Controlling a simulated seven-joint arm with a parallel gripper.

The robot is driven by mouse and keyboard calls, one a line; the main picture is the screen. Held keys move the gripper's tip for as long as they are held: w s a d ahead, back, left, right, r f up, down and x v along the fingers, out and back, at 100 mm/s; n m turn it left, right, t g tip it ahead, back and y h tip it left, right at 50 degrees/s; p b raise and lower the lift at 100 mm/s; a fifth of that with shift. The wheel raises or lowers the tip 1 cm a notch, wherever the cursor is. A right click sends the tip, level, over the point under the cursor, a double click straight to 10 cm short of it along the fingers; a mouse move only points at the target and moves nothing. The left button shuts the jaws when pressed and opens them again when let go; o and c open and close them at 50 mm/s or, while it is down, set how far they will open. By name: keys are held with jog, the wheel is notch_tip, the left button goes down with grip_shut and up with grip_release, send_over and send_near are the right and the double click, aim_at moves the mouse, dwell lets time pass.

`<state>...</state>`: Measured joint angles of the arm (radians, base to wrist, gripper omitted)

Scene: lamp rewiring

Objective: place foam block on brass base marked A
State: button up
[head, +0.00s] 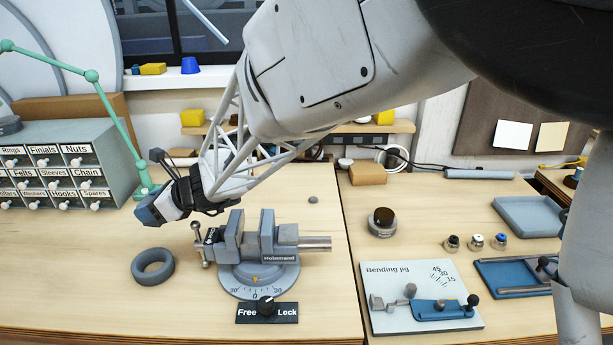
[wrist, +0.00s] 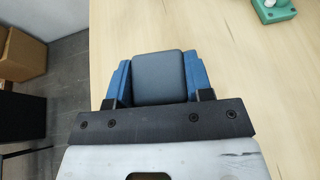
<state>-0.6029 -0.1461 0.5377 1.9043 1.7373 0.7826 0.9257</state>
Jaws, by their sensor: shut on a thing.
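A dark grey block, which I take for the foam block (wrist: 158,78), sits between the two blue fingers of my gripper (wrist: 158,68) in the wrist view. The fingers press on its left and right sides, and it is held above the pale wooden bench. In the head view my gripper (head: 153,207) is over the left part of the bench, left of the grey vise and near the green lamp's foot. I cannot make out a brass base marked A in either view.
A grey vise (head: 258,245) stands front centre, with a dark ring (head: 153,267) to its left. A drawer cabinet (head: 60,160) and a green lamp (head: 120,115) stand at left. A bending jig (head: 425,297), a dark round piece (head: 382,222) and trays (head: 530,215) are at right.

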jog(key=w+d+r+m+t+h, duration=0.15)
jog(key=w+d, duration=0.25)
jog(key=d, duration=0.9)
jog(key=w+d+m+t+y, duration=0.1)
jog(key=w+d+m+t, duration=0.15)
jog(key=d, duration=1.05)
jog(key=s+d+f+m+t+h, duration=0.1)
jog(key=s+d+f, duration=0.1)
jog(key=d, duration=0.8)
jog(key=s+d+f+m+t+h, duration=0.1)
jog(key=s+d+f, duration=0.1)
jog(key=d, duration=0.8)
jog(key=s+d+f+m+t+h, duration=0.1)
jog(key=d+f+t, duration=0.1)
jog(key=d, duration=0.8)
jog(key=shift+s+d+f+m, duration=0.3)
jog(key=shift+s+d+f, duration=0.1)
jog(key=shift+f, duration=0.5)
jog(key=shift+w, duration=0.15)
send_over(385, 213)
jog(key=shift+f, duration=0.75)
jog(key=shift+f, duration=0.1)
jog(key=shift+f, duration=1.65)
